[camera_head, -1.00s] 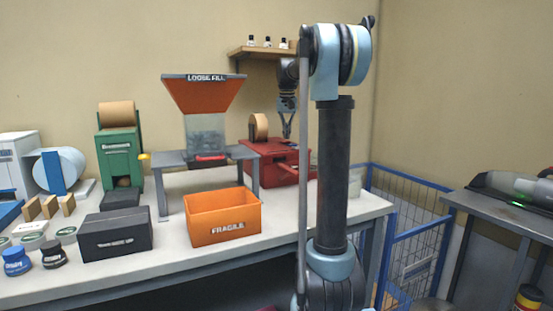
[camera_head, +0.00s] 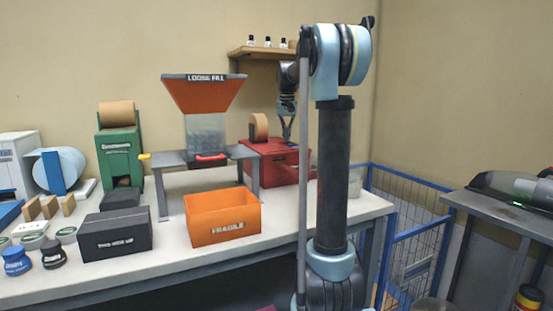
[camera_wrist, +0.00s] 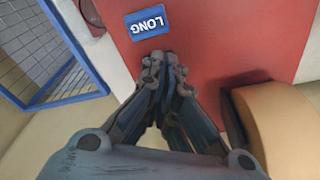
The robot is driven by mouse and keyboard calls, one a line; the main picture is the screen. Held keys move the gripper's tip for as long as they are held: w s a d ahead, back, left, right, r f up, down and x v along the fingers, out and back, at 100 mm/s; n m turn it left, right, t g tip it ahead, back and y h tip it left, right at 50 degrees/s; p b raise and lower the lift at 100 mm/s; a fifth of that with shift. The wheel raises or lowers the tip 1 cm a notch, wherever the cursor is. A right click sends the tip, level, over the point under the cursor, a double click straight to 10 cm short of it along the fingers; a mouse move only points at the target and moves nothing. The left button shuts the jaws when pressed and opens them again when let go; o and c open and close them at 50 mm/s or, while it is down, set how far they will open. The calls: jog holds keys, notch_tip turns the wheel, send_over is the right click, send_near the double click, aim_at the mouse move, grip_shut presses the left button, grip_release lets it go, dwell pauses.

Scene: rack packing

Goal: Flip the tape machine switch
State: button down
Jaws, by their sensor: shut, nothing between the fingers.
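The red tape machine (camera_head: 262,168) stands at the back right of the workbench, with a brown tape roll (camera_head: 258,127) on top. My gripper (camera_head: 288,139) is above the machine, right of the roll, pointing down. In the wrist view the red top of the machine (camera_wrist: 225,35) fills much of the picture, and the roll (camera_wrist: 285,120) is at the right. A blue plate marked LONG (camera_wrist: 147,22) lies on the red top, just beyond my fingertips (camera_wrist: 164,62). I cannot tell whether this plate is the switch. The fingers are together and empty; contact with the machine is unclear.
A grey stand with a loose-fill hopper (camera_head: 203,90) is left of the machine. An orange FRAGILE box (camera_head: 222,216) sits in front. A shelf with small bottles (camera_head: 264,51) is above and behind. A blue wire cage (camera_head: 415,225) stands right of the bench.

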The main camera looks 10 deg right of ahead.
jog(key=shift+f, duration=0.2)
jog(key=shift+r, duration=3.55)
jog(key=shift+s, duration=0.1)
